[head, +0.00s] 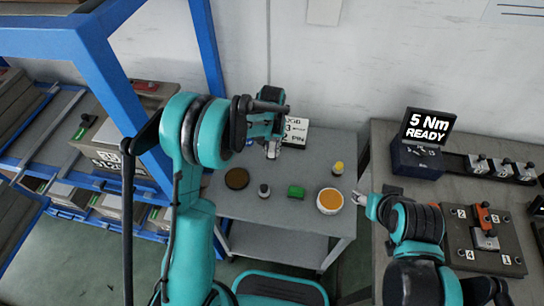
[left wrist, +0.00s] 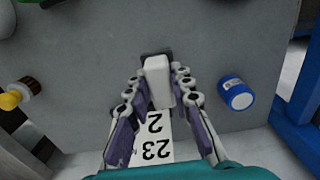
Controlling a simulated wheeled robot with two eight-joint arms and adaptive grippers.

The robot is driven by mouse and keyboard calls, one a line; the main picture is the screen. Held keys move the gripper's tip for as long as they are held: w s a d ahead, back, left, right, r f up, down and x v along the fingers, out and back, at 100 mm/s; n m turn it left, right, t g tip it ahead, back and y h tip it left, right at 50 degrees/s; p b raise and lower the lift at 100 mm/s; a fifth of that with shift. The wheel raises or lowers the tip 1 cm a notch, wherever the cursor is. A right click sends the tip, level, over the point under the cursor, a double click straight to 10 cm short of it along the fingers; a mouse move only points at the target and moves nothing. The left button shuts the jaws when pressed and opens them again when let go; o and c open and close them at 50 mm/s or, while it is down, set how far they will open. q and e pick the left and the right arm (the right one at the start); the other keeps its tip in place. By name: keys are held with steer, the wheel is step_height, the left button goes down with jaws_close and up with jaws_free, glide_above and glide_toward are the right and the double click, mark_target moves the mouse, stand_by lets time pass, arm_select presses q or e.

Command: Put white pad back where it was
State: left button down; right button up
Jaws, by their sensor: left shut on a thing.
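In the left wrist view a white pad (left wrist: 158,78), a small block, sits between the fingertips of my left gripper (left wrist: 160,92). The fingers are shut on it, one on each side. A dark patch shows at its far end; I cannot tell if it is a shadow or a part. In the head view my left gripper (head: 272,148) points down over the back of the grey table, beside a white number card (head: 295,131). The pad cannot be made out there. My right gripper (head: 361,199) is at the table's right edge; its finger gap is unclear.
The grey table (head: 255,213) holds a brown disc (head: 237,178), a dark knob (head: 264,190), a green block (head: 295,191), an orange-filled white dish (head: 330,201) and a yellow-capped bottle (head: 338,168). A bench with a display (head: 428,126) is at right.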

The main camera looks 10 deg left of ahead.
mark_target(272, 155)
arm_select(q)
steer(key=shift+f+b, duration=0.75)
steer(key=shift+f, duration=1.25)
steer(key=shift+f, duration=0.15)
steer(key=c, duration=1.3)
jaws_free()
steer(key=shift+c, duration=0.2)
